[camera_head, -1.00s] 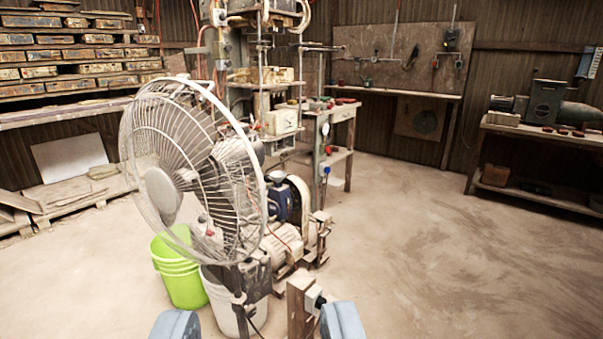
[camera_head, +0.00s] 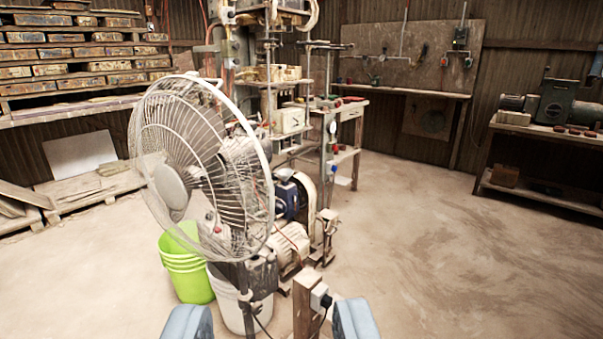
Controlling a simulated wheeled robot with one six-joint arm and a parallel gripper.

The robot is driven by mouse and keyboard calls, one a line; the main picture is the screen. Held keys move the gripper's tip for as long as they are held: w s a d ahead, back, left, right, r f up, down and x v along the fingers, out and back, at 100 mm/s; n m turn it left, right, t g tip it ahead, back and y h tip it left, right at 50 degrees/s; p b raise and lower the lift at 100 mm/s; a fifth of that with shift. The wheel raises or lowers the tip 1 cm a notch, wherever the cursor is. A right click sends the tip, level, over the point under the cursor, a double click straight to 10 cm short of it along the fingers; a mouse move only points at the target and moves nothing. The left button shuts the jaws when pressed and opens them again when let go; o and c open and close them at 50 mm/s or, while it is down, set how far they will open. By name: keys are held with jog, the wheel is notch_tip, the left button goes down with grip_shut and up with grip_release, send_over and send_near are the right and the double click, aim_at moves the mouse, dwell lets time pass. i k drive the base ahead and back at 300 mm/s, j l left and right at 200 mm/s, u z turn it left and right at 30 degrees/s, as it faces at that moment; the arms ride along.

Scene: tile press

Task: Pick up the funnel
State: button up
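I cannot make out a funnel in this view. My gripper (camera_head: 270,328) shows at the bottom edge as two blue-grey fingers set wide apart. It is open, with nothing held between the fingers. A wooden post with a small switch box stands beyond the gap between the fingers.
A large wire-caged fan (camera_head: 203,165) stands close ahead, with a green bucket (camera_head: 185,275) and a white bucket (camera_head: 232,308) at its base. A press machine and motor (camera_head: 292,243) stand behind it. A bench (camera_head: 545,130) is at the right. The floor on the right is clear.

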aim_at(285, 178)
jog(key=i+l+z, duration=1)
jog(key=i+z, duration=0.15)
jog(key=i, duration=0.25)
jog(key=i+z, duration=0.4)
jog(key=i+u, duration=0.4)
jog(key=i, duration=0.2)
jog(key=i+l+u, duration=0.1)
jog(key=i+u, duration=0.25)
jog(key=i, duration=0.2)
jog(key=i+l+u, duration=0.4)
jog(key=i, duration=0.15)
jog(key=i+j+u, duration=0.45)
jog(key=i+u, duration=0.2)
jog(key=i, duration=0.3)
jog(key=i+u, duration=0.35)
jog(key=i, duration=0.15)
jog(key=i+j, duration=0.3)
jog(key=i, duration=0.1)
